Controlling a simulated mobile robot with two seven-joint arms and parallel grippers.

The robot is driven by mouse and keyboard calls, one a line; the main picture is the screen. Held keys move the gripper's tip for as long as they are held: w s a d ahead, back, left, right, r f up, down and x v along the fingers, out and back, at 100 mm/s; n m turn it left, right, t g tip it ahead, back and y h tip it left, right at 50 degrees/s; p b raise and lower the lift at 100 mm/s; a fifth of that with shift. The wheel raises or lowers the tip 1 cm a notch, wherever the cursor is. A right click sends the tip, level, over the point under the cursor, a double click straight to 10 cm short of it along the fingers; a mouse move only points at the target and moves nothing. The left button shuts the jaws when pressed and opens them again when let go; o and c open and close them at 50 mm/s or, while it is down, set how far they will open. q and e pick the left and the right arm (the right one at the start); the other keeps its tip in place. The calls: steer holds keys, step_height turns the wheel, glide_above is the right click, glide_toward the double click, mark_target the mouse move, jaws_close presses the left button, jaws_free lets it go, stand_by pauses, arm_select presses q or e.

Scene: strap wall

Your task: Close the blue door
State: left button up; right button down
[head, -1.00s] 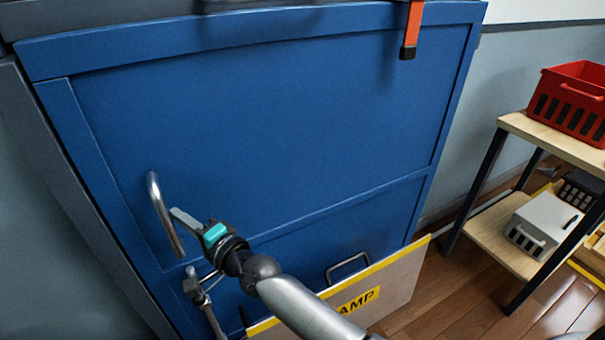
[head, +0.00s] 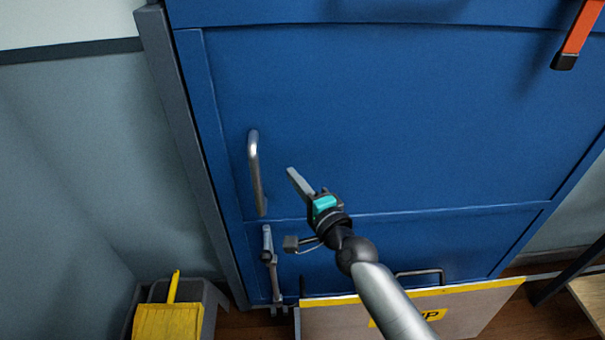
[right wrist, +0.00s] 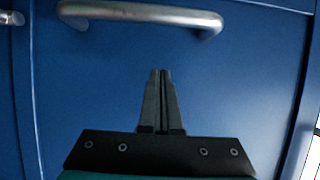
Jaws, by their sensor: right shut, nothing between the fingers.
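The blue door (head: 400,110) fills most of the head view. Its left edge runs close along a dark grey frame (head: 185,130); I cannot tell whether it is fully flush. A curved metal handle (head: 256,175) stands upright near that edge. In the right wrist view, the handle (right wrist: 140,14) lies beyond the fingertips, with blue panel between. My right gripper (head: 291,172) is shut and empty, just right of the handle and apart from it. Its closed fingers also show in the right wrist view (right wrist: 160,76). My left gripper is not in view.
A grey metal fitting (head: 270,265) sits low on the door's left side. A yellow-edged panel (head: 470,312) leans at the door's foot. A grey bin with yellow (head: 168,320) stands at lower left. An orange strap (head: 580,30) hangs at upper right.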

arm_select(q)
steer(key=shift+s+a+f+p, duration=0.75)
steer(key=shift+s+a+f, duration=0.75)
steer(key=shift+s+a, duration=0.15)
arm_select(e)
steer(key=v, duration=0.8)
steer(key=shift+s+a, duration=0.2)
steer(key=shift+s, duration=0.35)
